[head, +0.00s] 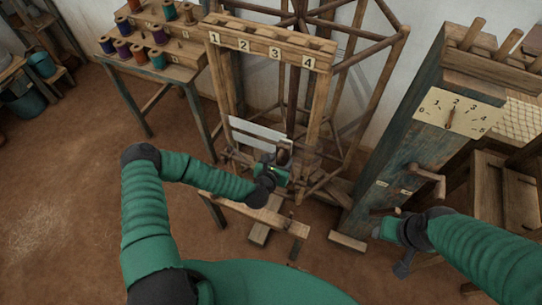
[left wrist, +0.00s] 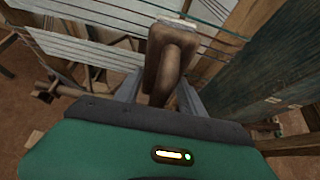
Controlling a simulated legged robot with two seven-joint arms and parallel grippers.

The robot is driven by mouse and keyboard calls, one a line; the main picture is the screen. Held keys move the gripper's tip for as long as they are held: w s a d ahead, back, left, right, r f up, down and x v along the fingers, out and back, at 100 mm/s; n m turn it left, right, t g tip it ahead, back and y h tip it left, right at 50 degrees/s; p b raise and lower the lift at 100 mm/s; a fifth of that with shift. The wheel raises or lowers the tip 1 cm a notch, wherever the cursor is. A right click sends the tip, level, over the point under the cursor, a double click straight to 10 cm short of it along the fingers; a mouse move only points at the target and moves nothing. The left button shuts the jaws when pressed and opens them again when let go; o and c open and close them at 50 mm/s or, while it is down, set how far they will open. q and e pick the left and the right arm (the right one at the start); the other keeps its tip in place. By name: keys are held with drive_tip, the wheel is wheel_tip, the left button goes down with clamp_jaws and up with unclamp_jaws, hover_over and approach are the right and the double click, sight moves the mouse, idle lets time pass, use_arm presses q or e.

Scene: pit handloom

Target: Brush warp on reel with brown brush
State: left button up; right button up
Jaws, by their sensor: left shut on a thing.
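My left gripper (head: 283,160) is in front of the numbered wooden frame (head: 262,47). In the left wrist view its two grey fingers (left wrist: 163,92) are shut on a brown brush (left wrist: 168,62) with a rounded wooden handle and a pale far edge. The brush overlaps pale warp bands and thin dark threads (left wrist: 95,52); I cannot tell whether it touches them. In the head view the white warp bands (head: 258,132) show low inside the frame. A large wooden reel (head: 355,25) stands behind. My right gripper (head: 385,231) is at the lower right; its jaws are unclear.
A stepped rack with several coloured spools (head: 150,40) stands at the left back. A blue-grey post with a numbered dial (head: 455,112) is on the right, with a wooden crank (head: 427,180) below. Bare brown floor (head: 70,180) lies open at the left.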

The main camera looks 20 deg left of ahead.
use_arm(q)
drive_tip(key=w+a+b, duration=0.1)
drive_tip(key=a+b, duration=0.2)
drive_tip(key=a, duration=1.8)
drive_tip(key=shift+w+a, duration=0.15)
drive_tip(key=shift+w, duration=0.15)
drive_tip(key=shift+s, duration=0.1)
drive_tip(key=s, duration=0.9)
drive_tip(key=shift+s+a, duration=0.3)
drive_tip(key=shift+s, duration=0.1)
